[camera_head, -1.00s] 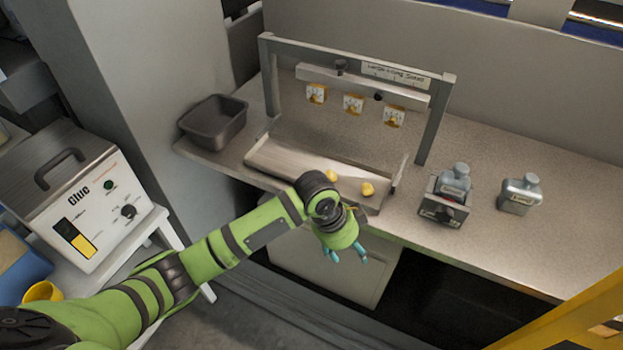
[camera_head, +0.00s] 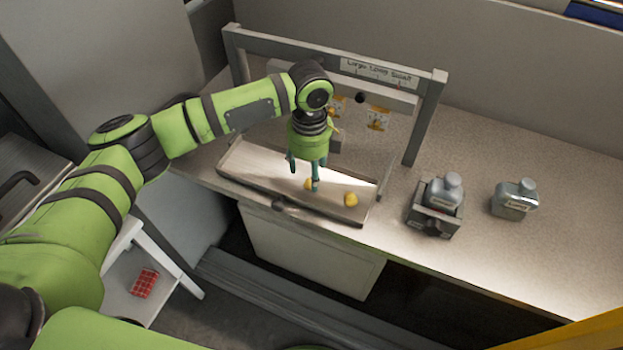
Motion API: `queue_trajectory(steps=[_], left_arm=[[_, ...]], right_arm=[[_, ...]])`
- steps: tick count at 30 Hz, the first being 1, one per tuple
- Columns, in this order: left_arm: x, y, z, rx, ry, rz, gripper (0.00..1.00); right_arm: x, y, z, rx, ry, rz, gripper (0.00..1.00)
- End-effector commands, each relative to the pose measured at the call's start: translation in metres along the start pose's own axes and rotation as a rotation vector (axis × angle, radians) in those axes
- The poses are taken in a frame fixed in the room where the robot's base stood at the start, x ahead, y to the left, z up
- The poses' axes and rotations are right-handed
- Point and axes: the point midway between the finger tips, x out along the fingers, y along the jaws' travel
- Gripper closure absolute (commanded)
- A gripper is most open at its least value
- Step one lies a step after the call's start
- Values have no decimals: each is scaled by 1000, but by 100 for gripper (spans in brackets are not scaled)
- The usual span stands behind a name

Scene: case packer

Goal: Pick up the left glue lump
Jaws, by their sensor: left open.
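Two yellow glue lumps lie in the shallow metal tray (camera_head: 245,168) under the frame on the counter. The left glue lump (camera_head: 308,184) is partly hidden behind a finger of my left gripper (camera_head: 303,182). The right glue lump (camera_head: 351,199) lies a short way to its right, in plain view. My left gripper points down over the tray with its fingers apart, right by the left lump. I cannot tell whether a finger touches the lump. My right gripper is not in view.
A metal frame (camera_head: 425,120) with a labelled bar and hanging yellow-and-white tags stands behind the tray. A bottle in a dark holder (camera_head: 434,222) and another grey bottle (camera_head: 514,200) stand to the right. The counter (camera_head: 560,250) is clear at far right.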

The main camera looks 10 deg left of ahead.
Motion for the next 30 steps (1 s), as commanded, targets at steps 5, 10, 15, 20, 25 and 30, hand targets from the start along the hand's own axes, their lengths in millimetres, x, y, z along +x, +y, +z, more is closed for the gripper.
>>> queue_trajectory(steps=[5,10,15,20,25,30], left_arm=[[26,-1,-1,-1,1,3,39],[38,-1,-2,0,-1,1,39],[38,-1,-2,0,-1,0,39],[38,-1,-1,0,-1,0,78],[38,-1,-1,0,-1,0,81],[38,-1,-1,0,-1,0,81]], right_arm=[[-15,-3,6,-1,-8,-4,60],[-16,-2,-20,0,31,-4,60],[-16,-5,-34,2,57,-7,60],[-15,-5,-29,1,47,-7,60],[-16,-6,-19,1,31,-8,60],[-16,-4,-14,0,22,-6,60]])
